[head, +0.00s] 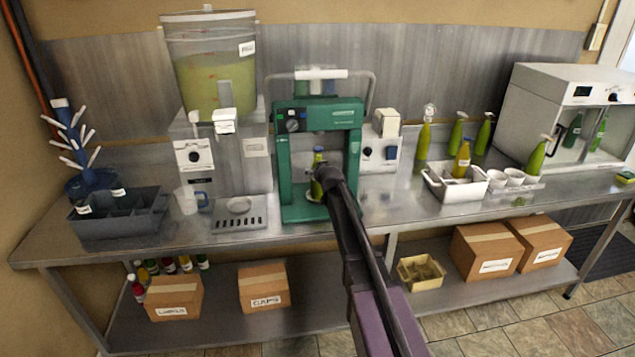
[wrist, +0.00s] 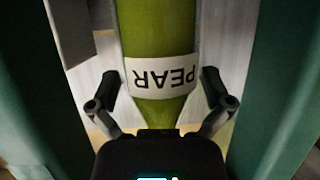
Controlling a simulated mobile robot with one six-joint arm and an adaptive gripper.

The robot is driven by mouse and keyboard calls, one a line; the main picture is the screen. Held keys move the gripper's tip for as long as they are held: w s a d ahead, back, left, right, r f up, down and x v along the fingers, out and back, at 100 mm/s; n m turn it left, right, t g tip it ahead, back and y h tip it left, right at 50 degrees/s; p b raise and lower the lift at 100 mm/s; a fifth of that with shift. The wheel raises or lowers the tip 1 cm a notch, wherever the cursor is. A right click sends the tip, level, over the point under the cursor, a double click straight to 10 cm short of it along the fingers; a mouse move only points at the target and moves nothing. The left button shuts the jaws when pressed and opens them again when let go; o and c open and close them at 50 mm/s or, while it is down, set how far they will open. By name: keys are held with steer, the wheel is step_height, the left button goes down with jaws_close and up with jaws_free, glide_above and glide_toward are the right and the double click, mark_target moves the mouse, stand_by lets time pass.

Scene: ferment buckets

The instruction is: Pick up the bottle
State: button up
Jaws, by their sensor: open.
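A green bottle (head: 318,160) with a white label stands inside the green press-like machine (head: 321,115) at the middle of the counter. In the wrist view the bottle (wrist: 158,30) fills the middle, and its label reads PEAR upside down. My gripper (head: 322,178) reaches into the machine's opening in front of the bottle and hides part of it. In the wrist view my gripper (wrist: 161,92) is open, with one finger on each side of the bottle near the label. Gaps show between the fingers and the glass.
The machine's green side posts (wrist: 285,90) stand close on both sides of my gripper. On the counter are a bucket dispenser (head: 210,70), a dark crate (head: 120,215), a white tray (head: 455,185), several other green bottles (head: 424,140) and a white cabinet (head: 565,115).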

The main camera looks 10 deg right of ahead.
stand_by(0.3)
steer(key=c, duration=1.1)
steer(key=shift+r, duration=0.2)
steer(key=d+p+v, duration=0.1)
steer(key=p+v, duration=0.1)
steer(key=v, duration=0.6)
steer(key=d+f+p+v, duration=0.1)
steer(key=d+p+v, duration=0.1)
steer(key=v, duration=0.6)
steer(key=shift+s+d+f+p, duration=0.3)
steer(key=shift+p, duration=0.2)
